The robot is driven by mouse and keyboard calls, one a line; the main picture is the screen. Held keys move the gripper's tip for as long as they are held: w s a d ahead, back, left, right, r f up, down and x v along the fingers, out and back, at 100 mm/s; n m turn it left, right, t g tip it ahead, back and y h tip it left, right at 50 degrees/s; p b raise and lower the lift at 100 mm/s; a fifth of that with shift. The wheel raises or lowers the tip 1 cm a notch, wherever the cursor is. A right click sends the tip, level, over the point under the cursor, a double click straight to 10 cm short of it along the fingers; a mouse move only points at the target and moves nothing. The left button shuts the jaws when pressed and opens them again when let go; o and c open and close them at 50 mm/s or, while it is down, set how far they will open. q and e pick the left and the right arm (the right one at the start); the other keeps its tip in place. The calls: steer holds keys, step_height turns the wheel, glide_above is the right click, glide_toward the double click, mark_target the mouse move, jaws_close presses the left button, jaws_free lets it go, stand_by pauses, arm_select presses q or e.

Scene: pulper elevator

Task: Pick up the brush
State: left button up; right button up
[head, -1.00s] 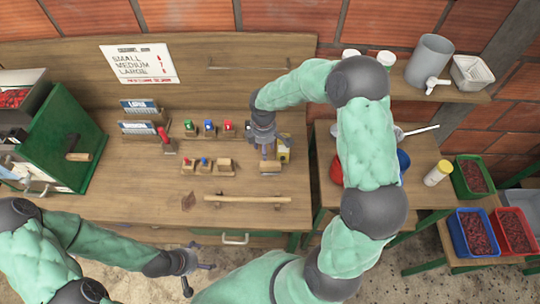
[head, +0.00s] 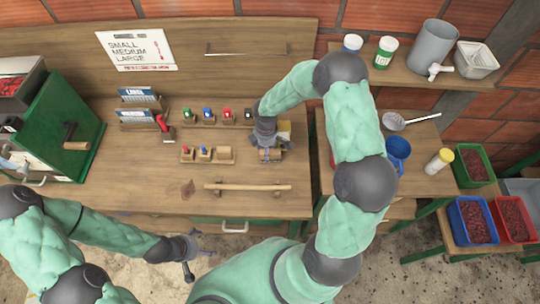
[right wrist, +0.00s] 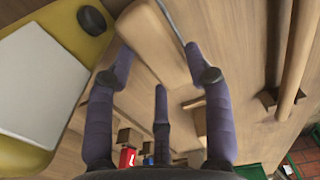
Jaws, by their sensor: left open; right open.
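My right gripper (head: 268,142) points down over the bench top near its right end. It is open. A pale wooden piece (right wrist: 155,45) shows between its spread fingers (right wrist: 160,55) in the right wrist view. It may be the brush, but no bristles show clearly. In the head view the gripper mostly covers this piece, leaving a small wooden part (head: 270,156) visible. I cannot tell whether the fingers touch it. My left gripper (head: 190,256) is open and empty, low in front of the bench.
A yellow-edged item (right wrist: 70,25) lies close beside the right fingers. A wooden bar (head: 248,187) runs along the bench front. Small wooden stamps (head: 205,155) stand left of the gripper. A green machine (head: 62,135) is at far left. A blue mug (head: 398,152) stands right of my forearm.

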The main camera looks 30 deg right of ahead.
steer(key=shift+f, duration=0.55)
steer(key=c, duration=0.9)
steer(key=shift+r, duration=0.2)
steer(key=shift+r, duration=0.2)
steer(key=r, duration=0.3)
steer(key=shift+s, duration=0.2)
steer(key=s+r, duration=0.3)
steer(key=s, duration=0.1)
steer(key=s+a+r, duration=0.1)
steer(key=s+r, duration=0.2)
steer(key=s, duration=0.2)
steer(key=s+r+p, duration=0.1)
steer(key=s+r, duration=0.2)
steer(key=s, duration=0.1)
steer(key=shift+s+a+r, duration=0.15)
steer(key=shift+s+a, duration=0.05)
steer(key=shift+s, duration=0.1)
